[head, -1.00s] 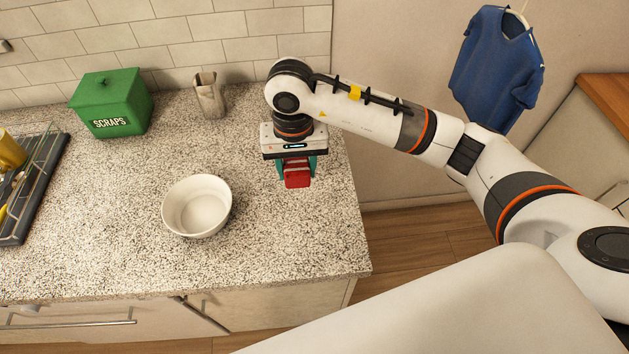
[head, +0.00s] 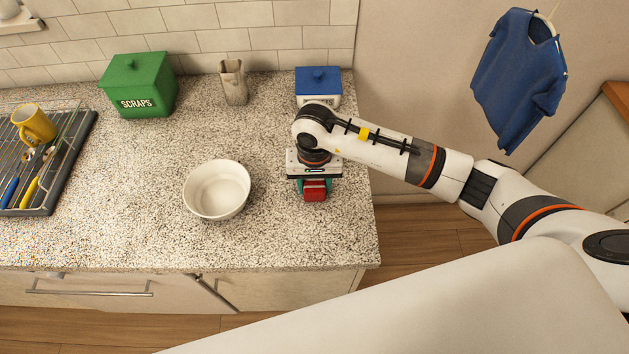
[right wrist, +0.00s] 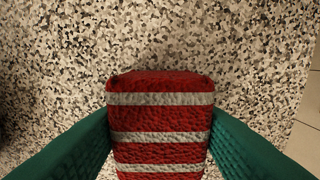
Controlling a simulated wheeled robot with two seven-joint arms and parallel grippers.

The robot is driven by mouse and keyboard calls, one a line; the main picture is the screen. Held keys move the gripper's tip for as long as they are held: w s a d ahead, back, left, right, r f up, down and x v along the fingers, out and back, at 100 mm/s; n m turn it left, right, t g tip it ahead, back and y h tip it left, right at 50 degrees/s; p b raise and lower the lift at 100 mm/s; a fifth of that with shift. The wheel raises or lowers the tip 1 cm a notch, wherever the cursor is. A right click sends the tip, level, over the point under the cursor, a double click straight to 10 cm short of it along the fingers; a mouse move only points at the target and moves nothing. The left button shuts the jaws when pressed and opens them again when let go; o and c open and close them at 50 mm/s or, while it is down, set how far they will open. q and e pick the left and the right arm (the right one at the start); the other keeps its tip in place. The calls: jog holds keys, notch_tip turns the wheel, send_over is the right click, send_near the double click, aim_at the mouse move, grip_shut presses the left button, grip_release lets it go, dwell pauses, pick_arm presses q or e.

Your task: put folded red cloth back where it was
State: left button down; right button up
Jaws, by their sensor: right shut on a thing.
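The folded red cloth (head: 315,191) is in my right gripper (head: 314,184), over the right part of the speckled counter (head: 270,240). In the right wrist view the cloth (right wrist: 160,125) is red with white stripes and sits between the two green fingers, which touch its sides. The counter surface shows beyond it. I cannot tell whether the cloth's underside touches the counter. My left gripper is not in view.
A white bowl (head: 217,190) stands left of the gripper. A blue-lidded box (head: 318,86) is behind my arm, with a beige cup (head: 234,82) and green scraps bin (head: 139,85) further left. A dish rack (head: 72,165) holds a yellow mug (head: 34,126). The counter's right edge is close.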

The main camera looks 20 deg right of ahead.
aim_at(314, 181)
jog(key=o, duration=0.8)
jog(key=shift+o, duration=0.4)
notch_tip(314, 181, up, 11)
jog(key=b, duration=0.3)
jog(key=shift+r, duration=0.6)
